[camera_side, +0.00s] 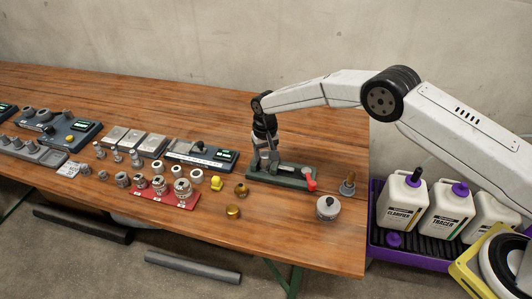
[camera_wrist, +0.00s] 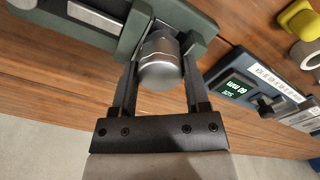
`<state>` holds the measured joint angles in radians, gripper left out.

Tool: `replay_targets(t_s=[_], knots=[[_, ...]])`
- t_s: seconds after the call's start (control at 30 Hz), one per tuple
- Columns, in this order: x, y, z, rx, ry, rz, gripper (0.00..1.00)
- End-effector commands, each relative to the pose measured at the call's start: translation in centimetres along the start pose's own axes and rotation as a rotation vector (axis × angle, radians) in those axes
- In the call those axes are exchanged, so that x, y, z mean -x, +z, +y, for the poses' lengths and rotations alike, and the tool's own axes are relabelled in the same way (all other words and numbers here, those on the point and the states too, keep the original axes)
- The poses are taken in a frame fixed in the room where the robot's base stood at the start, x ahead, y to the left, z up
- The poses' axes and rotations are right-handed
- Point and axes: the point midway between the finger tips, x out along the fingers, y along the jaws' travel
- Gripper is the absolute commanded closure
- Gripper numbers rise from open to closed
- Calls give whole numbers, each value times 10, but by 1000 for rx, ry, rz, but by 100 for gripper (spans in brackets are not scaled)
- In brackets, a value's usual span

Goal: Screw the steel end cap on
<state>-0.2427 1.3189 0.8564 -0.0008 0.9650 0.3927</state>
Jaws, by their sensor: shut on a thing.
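The steel end cap (camera_wrist: 160,62) is a silver, round-faced part in the middle of the wrist view. My gripper (camera_wrist: 159,75) is shut on it, with one dark finger on each side. The cap is at the end of a green fixture (camera_wrist: 205,18) that carries a pale bar or pipe (camera_wrist: 95,14). Whether the cap's thread is engaged cannot be seen. In the side view my gripper (camera_side: 266,163) points down at the left end of the green fixture (camera_side: 290,182), which has a red handle (camera_side: 310,180). The cap is hidden there.
A device with a green display (camera_side: 226,156) stands close left of the fixture. A yellow fitting (camera_side: 217,183), brass fittings (camera_side: 233,211) and a red tray (camera_side: 165,197) are nearer the front edge.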

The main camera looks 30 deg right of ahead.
Motion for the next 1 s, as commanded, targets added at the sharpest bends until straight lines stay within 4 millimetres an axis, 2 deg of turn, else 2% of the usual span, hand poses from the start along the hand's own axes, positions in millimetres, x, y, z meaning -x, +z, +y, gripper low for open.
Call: replay_targets(t_s=[0.5,1.0], knots=[[0,0,0,-383,0,0,100],[-1,0,0,-440,1,-1,100]])
